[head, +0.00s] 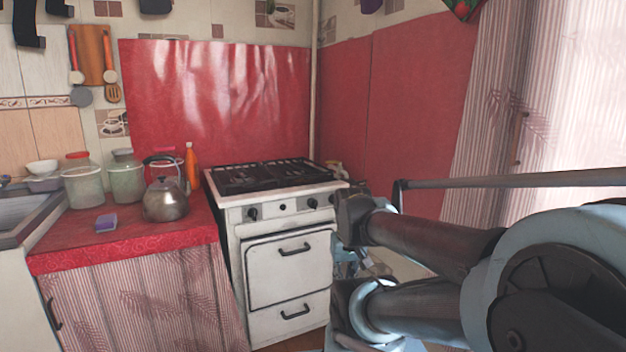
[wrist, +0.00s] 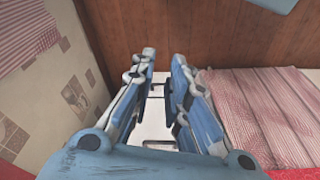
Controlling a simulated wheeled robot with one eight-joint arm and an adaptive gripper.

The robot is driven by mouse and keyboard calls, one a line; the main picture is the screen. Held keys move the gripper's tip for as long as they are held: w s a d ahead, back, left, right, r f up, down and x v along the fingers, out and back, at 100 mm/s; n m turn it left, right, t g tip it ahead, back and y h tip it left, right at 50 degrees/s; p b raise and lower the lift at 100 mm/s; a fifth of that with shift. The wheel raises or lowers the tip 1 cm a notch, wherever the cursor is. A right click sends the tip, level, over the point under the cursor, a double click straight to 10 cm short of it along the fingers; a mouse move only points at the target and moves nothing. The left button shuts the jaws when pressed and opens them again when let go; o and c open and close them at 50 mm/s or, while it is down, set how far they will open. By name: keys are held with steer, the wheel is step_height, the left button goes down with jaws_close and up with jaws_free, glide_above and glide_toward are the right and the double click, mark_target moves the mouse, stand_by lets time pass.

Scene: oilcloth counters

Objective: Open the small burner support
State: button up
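A white stove (head: 262,225) stands against the back wall in the head view. Its top carries dark burner supports (head: 262,175), which lie flat on the cooktop. I cannot tell clearly which support is the small one. Below the row of knobs, the oven door (head: 288,268) and a lower drawer (head: 297,313) are shut, each with a dark handle. My gripper (wrist: 163,57) is open in the wrist view, with a clear gap between its fingers. A white surface shows between them, likely the stove, partly hidden. In the head view my arm links mostly hide the gripper, right of the stove.
A red counter (head: 130,235) left of the stove holds a kettle (head: 166,200), glass jars (head: 82,185), an orange bottle (head: 191,167) and a purple sponge (head: 106,222). A sink (head: 22,215) is at far left. A curtain (head: 500,110) hangs at right.

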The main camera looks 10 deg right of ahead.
steer(key=shift+w, duration=0.2)
steer(key=w+a+r+m+t+y, duration=0.3)
steer(key=w+r, duration=0.2)
steer(key=w, duration=0.5)
steer(key=w+a+r+m+t+y, duration=0.2)
steer(key=w+r, duration=0.2)
steer(key=w, duration=0.7)
steer(key=w+d+r+m+t, duration=0.3)
steer(key=w+d+m+t, duration=0.15)
steer(key=w, duration=0.55)
steer(key=w+d+r+m+t, duration=0.35)
steer(key=w+d+m, duration=0.2)
steer(key=w, duration=0.45)
steer(key=x, duration=1.7)
steer(key=shift+f, duration=0.2)
steer(key=shift+d, duration=0.1)
steer(key=shift+c, duration=0.5)
